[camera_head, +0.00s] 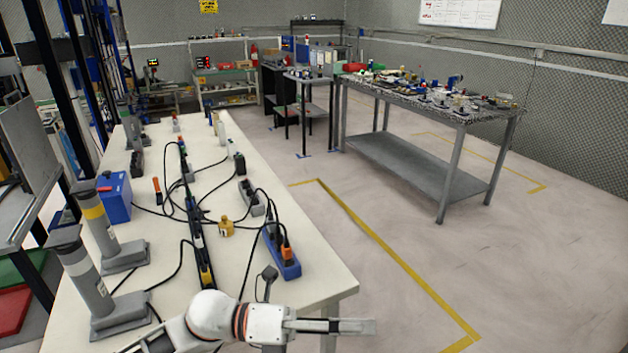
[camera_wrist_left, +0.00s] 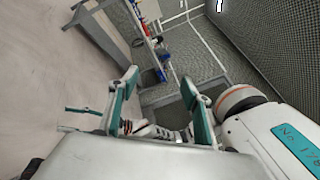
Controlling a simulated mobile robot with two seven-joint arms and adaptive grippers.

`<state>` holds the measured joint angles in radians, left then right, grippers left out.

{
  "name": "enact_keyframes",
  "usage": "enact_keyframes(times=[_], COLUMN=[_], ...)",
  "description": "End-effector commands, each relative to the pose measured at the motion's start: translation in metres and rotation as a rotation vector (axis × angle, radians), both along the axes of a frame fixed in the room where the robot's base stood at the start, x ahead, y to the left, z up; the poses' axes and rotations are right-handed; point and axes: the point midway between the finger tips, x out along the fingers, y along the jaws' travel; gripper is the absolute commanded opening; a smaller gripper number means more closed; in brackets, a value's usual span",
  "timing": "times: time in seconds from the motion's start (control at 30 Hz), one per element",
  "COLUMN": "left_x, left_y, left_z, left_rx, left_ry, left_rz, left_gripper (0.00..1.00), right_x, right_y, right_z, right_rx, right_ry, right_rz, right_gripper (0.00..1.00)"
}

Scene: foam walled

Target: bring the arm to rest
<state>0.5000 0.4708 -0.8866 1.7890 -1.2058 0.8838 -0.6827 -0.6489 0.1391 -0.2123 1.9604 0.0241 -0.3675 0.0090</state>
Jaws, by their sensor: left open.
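My left gripper (camera_head: 360,326) is at the bottom of the head view, by the near right corner of the white table (camera_head: 320,277), pointing right. In the left wrist view (camera_wrist_left: 160,80) its two teal-edged fingers stand apart, with nothing held between them. The white wrist of my left arm (camera_head: 213,317) comes in from the bottom left.
A blue power strip (camera_head: 281,258) lies near the table's right edge. A yellow object (camera_head: 226,226), cables and grey cylinders on stands (camera_head: 95,215) occupy the table. Open floor (camera_head: 440,265) lies right, before a metal workbench (camera_head: 423,165).

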Motion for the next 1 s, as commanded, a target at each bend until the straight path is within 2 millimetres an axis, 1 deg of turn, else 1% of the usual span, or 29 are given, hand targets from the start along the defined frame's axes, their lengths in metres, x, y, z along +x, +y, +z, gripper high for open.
enact_keyframes(times=[0.03,0.07,0.13,0.2,0.27,0.37,0.4,0.47,0.5,0.57,0.6,0.67,0.7,0.77,0.8,0.9,1.0], left_x=[0.004,0.009,0.022,0.037,0.05,0.067,0.072,0.075,0.075,0.071,0.065,0.053,0.043,0.025,0.012,-0.021,-0.048], left_y=[-0.001,0.001,0.009,0.022,0.037,0.068,0.082,0.104,0.12,0.143,0.158,0.179,0.192,0.21,0.221,0.244,0.259], left_z=[0.004,0.007,0.01,0.005,-0.004,-0.032,-0.047,-0.073,-0.093,-0.125,-0.146,-0.177,-0.198,-0.226,-0.244,-0.281,-0.307], left_rx=[-0.071,-0.113,-0.206,-0.292,-0.362,-0.473,-0.514,-0.574,-0.613,-0.666,-0.699,-0.744,-0.771,-0.809,-0.832,-0.882,-0.916], left_ry=[0.104,0.167,0.317,0.472,0.609,0.842,0.937,1.081,1.177,1.318,1.406,1.529,1.607,1.718,1.786,1.932,2.034], left_rz=[0.06,0.1,0.192,0.287,0.372,0.514,0.573,0.661,0.72,0.812,0.868,0.948,0.999,1.073,1.12,1.223,1.298], left_gripper=[0.48,0.48,0.48,0.48,0.48,0.48,0.48,0.48,0.48,0.48,0.48,0.48,0.48,0.48,0.48,0.48,0.48], right_x=[0.0,0.0,0.0,0.0,0.0,0.0,0.0,0.0,0.0,0.0,0.0,0.0,0.0,0.0,0.0,0.0,0.001], right_y=[0.0,0.0,0.0,0.0,0.0,0.0,0.0,0.0,0.0,0.0,0.0,0.0,0.0,0.0,0.0,0.0,0.0], right_z=[0.0,0.0,0.0,0.0,0.0,0.0,0.0,0.0,0.0,0.0,0.0,0.0,0.0,0.001,0.001,0.001,0.001], right_rx=[0.0,0.0,0.0,0.0,0.0,0.0,0.0,0.0,0.0,0.0,0.0,0.0,0.0,0.0,0.0,0.001,0.0], right_ry=[0.0,0.0,0.0,0.0,0.0,0.0,0.0,0.0,0.0,0.0,0.0,-0.001,-0.001,-0.001,-0.001,-0.002,-0.002], right_rz=[0.0,0.0,0.0,0.0,0.0,0.0,0.0,0.0,0.0,0.0,0.0,0.0,0.0,0.0,0.0,0.0,0.001], right_gripper=[0.4,0.4,0.4,0.4,0.4,0.4,0.4,0.4,0.4,0.4,0.4,0.4,0.4,0.4,0.4,0.4,0.4])
